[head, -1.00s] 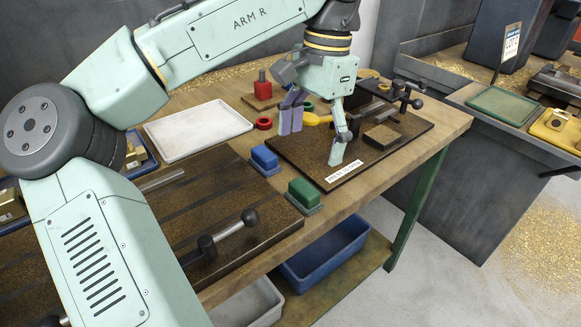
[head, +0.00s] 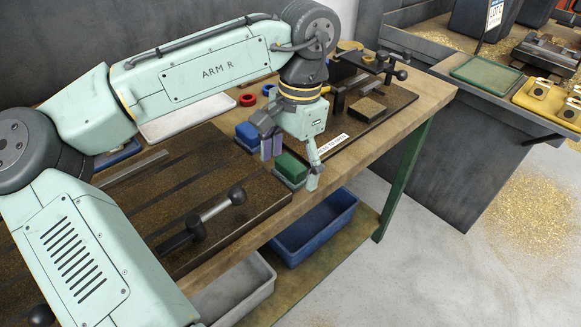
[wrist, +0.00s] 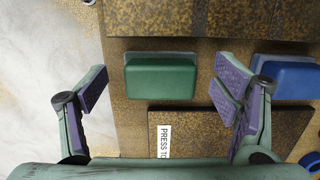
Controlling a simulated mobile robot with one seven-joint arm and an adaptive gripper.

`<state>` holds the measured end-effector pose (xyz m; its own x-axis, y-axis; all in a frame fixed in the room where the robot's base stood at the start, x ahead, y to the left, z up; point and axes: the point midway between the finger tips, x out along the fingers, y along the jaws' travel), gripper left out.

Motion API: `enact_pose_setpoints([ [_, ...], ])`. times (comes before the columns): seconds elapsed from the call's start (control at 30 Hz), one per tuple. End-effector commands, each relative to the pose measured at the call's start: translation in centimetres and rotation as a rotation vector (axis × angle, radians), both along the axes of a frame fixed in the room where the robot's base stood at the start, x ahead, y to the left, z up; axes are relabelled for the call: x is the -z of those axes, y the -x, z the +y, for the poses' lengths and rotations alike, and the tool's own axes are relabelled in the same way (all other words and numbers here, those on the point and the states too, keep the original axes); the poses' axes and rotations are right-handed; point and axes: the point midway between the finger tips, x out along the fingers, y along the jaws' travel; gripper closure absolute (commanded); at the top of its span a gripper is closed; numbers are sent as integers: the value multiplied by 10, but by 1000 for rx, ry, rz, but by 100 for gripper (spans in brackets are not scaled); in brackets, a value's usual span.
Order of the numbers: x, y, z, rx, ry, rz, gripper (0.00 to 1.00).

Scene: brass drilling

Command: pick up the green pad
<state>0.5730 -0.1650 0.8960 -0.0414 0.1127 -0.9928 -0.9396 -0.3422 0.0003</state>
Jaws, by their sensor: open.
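The green pad (head: 290,168) is a small block on a grey base, lying near the front edge of the wooden bench. It also shows in the wrist view (wrist: 160,77), upper centre, between my two fingers. My gripper (head: 291,165) is open and empty, its fingers spread wide to either side of the pad; the wrist view shows the same spread (wrist: 163,90). The pad's far side is partly hidden behind my gripper in the head view. I cannot tell the exact fingertip height.
A blue pad (head: 246,134) sits close beside the green one, near my right finger in the wrist view. A dark plate with a fixture (head: 368,106) and white label (head: 333,142) lies beyond. A slotted plate with a clamp handle (head: 215,208) is left. Bins (head: 315,222) stand below.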

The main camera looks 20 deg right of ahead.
Motion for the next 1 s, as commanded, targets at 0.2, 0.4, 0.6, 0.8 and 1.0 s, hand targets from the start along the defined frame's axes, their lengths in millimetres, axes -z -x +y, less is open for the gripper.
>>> enact_pose_setpoints([
  [0.2,1,0,0,0,0,0,18],
  [0.4,1,0,0,0,0,0,32],
  [0.6,1,0,0,1,0,0,45],
  [0.8,1,0,0,1,0,0,58],
  [1.0,1,0,0,1,0,0,70],
])
